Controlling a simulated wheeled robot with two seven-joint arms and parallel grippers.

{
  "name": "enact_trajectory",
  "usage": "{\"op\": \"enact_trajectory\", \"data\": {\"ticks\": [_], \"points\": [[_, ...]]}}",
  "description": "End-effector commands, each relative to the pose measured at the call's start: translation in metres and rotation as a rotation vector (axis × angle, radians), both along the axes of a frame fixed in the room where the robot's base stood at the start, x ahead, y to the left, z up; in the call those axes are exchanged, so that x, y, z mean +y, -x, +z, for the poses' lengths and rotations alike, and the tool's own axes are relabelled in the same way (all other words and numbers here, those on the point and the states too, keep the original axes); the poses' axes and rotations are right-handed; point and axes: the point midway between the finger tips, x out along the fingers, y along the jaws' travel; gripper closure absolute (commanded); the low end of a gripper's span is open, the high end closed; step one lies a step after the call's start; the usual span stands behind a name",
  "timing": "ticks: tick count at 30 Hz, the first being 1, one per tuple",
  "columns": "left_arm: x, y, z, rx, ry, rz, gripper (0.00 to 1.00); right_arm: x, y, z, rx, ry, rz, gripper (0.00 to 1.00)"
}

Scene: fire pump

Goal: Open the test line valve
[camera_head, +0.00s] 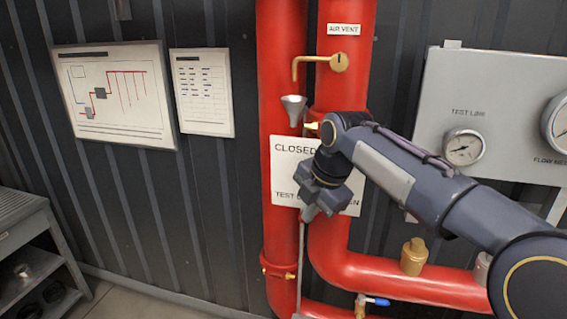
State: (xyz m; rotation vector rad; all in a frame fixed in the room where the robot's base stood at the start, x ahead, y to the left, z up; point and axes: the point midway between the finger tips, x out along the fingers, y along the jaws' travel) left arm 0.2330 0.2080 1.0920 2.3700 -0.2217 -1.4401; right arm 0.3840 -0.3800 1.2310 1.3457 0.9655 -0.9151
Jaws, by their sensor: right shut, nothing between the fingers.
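A white sign (283,160) on the red pipes reads "CLOSED", with "TEST" and part of another word lower down. My right arm covers much of it. My right gripper (309,213) is in front of the sign's lower edge, pointing down, with its fingers shut and empty. A test line valve handle cannot be made out; it may be hidden behind my arm. A small brass piece (311,126) shows just above the sign, beside my wrist. My left gripper is not in view.
A brass air vent pipe (318,61) sits above a grey funnel (294,108). A gauge panel (490,85) is at right, with a test line gauge (463,147). A blue-handled valve (377,301) and brass fitting (414,257) are low. A metal shelf (25,235) stands at left.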

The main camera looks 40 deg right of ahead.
Motion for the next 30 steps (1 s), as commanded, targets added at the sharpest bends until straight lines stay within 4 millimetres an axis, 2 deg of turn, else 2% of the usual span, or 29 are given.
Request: {"op": "enact_trajectory", "data": {"ticks": [30], "points": [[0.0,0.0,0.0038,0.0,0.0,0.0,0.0,-0.0072,0.0094,0.0014,0.033,0.043,-0.009,1.0]]}}
